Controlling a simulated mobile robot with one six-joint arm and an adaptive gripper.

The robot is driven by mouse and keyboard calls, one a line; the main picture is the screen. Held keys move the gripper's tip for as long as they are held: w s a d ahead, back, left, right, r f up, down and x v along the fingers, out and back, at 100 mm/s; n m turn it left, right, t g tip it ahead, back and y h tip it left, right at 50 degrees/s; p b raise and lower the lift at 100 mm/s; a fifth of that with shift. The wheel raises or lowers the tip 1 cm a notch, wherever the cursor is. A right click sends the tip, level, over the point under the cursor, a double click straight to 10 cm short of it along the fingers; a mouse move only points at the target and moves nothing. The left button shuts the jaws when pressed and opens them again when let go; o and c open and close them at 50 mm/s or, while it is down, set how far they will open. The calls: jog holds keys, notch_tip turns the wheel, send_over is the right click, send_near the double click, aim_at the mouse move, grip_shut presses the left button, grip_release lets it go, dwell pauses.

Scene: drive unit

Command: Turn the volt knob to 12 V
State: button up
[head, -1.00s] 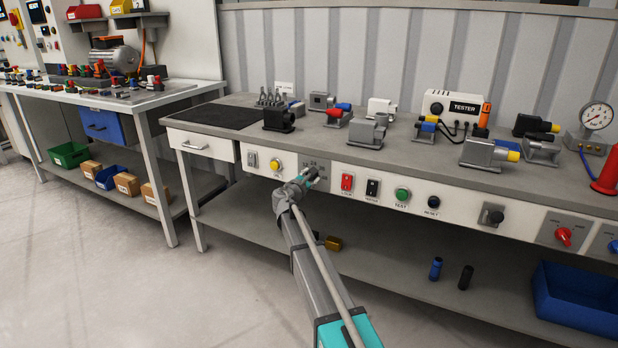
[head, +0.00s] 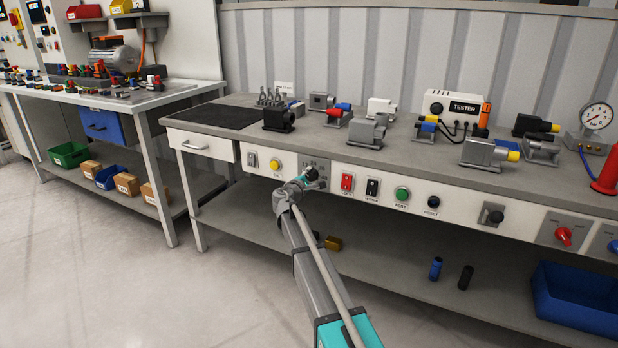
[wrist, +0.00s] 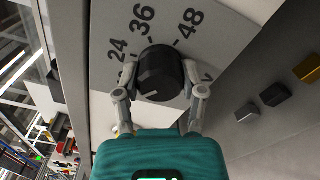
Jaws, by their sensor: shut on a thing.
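The volt knob (wrist: 160,73) is a black round knob on a light grey plate (wrist: 115,12) printed with 24, 36 and 48. A further mark to the right of the knob is partly hidden. A small pale line shows on the knob's near face, but I cannot tell for sure which number it points at. My gripper (wrist: 160,85) is shut on the knob, one finger on each side of it. In the head view my gripper (head: 307,178) is at the grey plate on the bench front, and the knob is mostly hidden there.
On the same bench front a yellow button (head: 275,164) sits left of the plate. Red (head: 347,182) and black (head: 372,187) switches and a green button (head: 402,194) sit close on the right. The bench top (head: 330,140) holds several devices above.

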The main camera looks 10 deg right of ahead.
jog(key=shift+w, duration=0.2)
jog(key=o, duration=1.1)
jog(key=shift+o, duration=0.2)
jog(key=shift+s, duration=0.1)
jog(key=shift+s, duration=0.1)
jog(key=shift+s+a, duration=0.3)
jog(key=shift+s, duration=0.15)
jog(key=v, duration=1)
jog(key=shift+s+a, duration=0.25)
jog(key=shift+s, duration=0.05)
